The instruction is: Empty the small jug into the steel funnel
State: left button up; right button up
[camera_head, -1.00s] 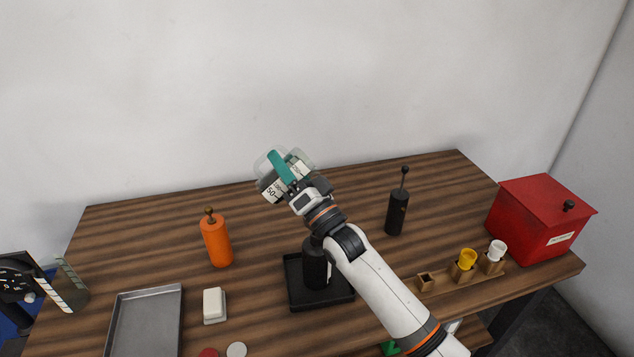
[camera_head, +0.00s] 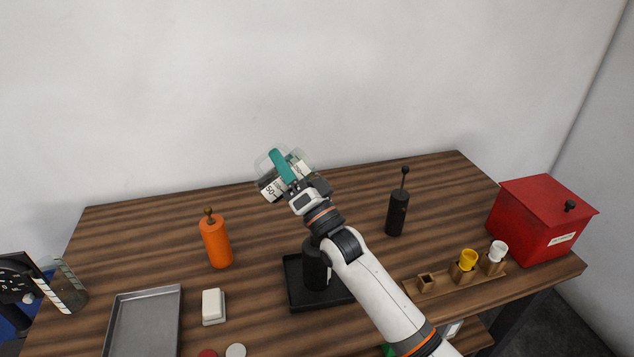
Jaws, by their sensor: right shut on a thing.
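The small jug (camera_head: 268,185) is clear, with a teal handle and printed white scale panels. It is up above the far edge of the table, apart from the tabletop, and looks tilted. My right gripper (camera_head: 297,189) is shut on it at the handle; the fingers are partly hidden behind the wrist. I cannot make out liquid in the jug. No steel funnel can be made out.
An orange bottle (camera_head: 216,243), grey tray (camera_head: 144,292) and white block (camera_head: 213,305) are at left. A black cylinder (camera_head: 314,268) stands on a black tray (camera_head: 294,284) under my arm. A black grinder (camera_head: 397,214), cup rack (camera_head: 440,286) and red box (camera_head: 535,222) are at right.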

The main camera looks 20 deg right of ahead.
jog(key=shift+d+m+t+h+b, duration=0.15)
jog(key=shift+m+t+h+b, duration=0.6)
jog(key=shift+m, duration=0.55)
jog(key=shift+d+m+t+h+b, duration=0.15)
jog(key=shift+m+t+h+b, duration=0.25)
jog(key=shift+m+h, duration=0.75)
dwell(1.5)
jog(key=shift+d+r+m+t+h+b, duration=0.1)
jog(key=shift+d+m+t+h+b, duration=0.15)
jog(key=shift+m+h, duration=0.55)
jog(key=shift+r+m+t+h+b, duration=0.1)
jog(key=shift+m+t+h, duration=0.25)
jog(key=shift+m, duration=0.8)
dwell(1.0)
jog(key=shift+d+m+h, duration=0.15)
jog(key=shift+m+h, duration=0.4)
jog(key=shift+m, duration=0.15)
dwell(0.3)
